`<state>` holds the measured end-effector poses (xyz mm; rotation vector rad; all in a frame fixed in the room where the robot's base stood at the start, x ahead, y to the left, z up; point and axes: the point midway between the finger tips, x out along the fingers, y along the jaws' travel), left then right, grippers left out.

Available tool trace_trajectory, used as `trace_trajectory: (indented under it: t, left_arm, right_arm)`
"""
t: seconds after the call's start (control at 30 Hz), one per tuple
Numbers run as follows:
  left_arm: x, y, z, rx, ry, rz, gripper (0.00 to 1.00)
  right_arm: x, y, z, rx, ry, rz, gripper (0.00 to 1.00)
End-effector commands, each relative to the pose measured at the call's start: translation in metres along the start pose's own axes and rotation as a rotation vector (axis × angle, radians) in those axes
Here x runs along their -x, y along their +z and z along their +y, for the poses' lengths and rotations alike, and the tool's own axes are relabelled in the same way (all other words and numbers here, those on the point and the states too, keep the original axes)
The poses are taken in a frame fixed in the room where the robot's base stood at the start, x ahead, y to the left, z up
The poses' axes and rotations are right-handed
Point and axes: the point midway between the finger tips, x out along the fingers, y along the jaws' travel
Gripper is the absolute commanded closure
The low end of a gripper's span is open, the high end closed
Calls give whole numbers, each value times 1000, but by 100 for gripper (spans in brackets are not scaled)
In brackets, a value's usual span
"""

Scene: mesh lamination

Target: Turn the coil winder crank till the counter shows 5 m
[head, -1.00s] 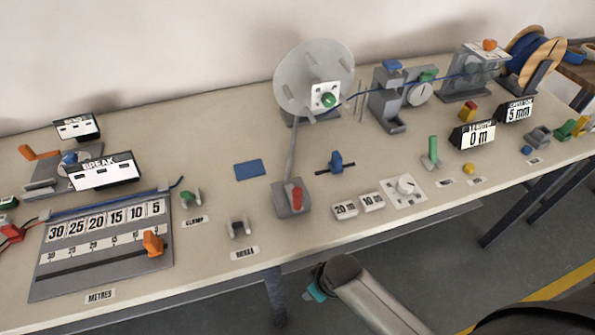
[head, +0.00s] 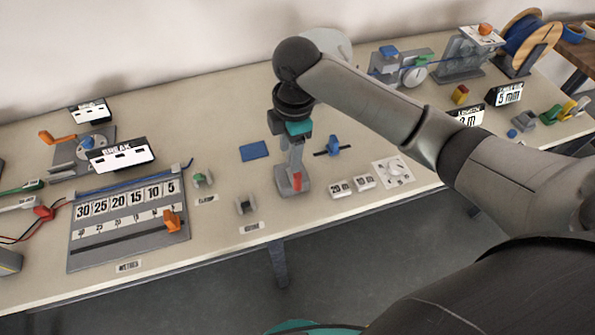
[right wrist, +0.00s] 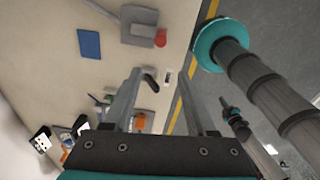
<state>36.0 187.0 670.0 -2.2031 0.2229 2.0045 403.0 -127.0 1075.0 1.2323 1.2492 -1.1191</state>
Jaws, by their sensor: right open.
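The coil winder's pale grey disc (head: 332,43) shows at the back of the bench in the head view. My right arm hides most of it, including the front where a green knob was visible earlier. I cannot make out its crank now. The metre counter (head: 468,116) is partly covered by my arm; an "m" shows, but its digit is not clear. My right gripper (head: 295,152) points down in front of the winder, above a grey block with a red part (head: 298,182). In the right wrist view its fingers (right wrist: 158,78) are apart with nothing held. My left gripper is not in view.
A blue pad (head: 254,150), a blue-handled tool (head: 333,146) and a white dial plate (head: 393,171) lie nearby. A small bracket (head: 244,206) stands at the front edge. The length board (head: 90,258) is at left. A "5 mm" display (head: 508,95) and cable reel (head: 535,40) are at right.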

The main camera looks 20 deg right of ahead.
Motion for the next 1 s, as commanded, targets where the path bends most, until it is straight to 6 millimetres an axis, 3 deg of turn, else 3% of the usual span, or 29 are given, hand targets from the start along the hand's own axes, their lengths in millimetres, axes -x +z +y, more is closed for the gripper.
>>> trace_trajectory:
  t: [0.03,0.13,0.33,0.47,0.8,1.0]
  left_arm:
    - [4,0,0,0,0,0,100]
    - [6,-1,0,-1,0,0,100]
    - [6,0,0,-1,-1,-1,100]
    - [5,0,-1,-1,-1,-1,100]
    - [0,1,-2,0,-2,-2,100]
    - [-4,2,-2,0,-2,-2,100]
  right_arm:
    - [14,6,4,35,-7,-22,43]
    - [27,14,7,86,-27,-46,43]
    - [27,18,6,116,-45,-58,43]
    - [8,19,5,115,-46,-57,43]
    - [-66,23,2,113,-46,-58,43]
    - [-100,25,1,114,-43,-57,43]
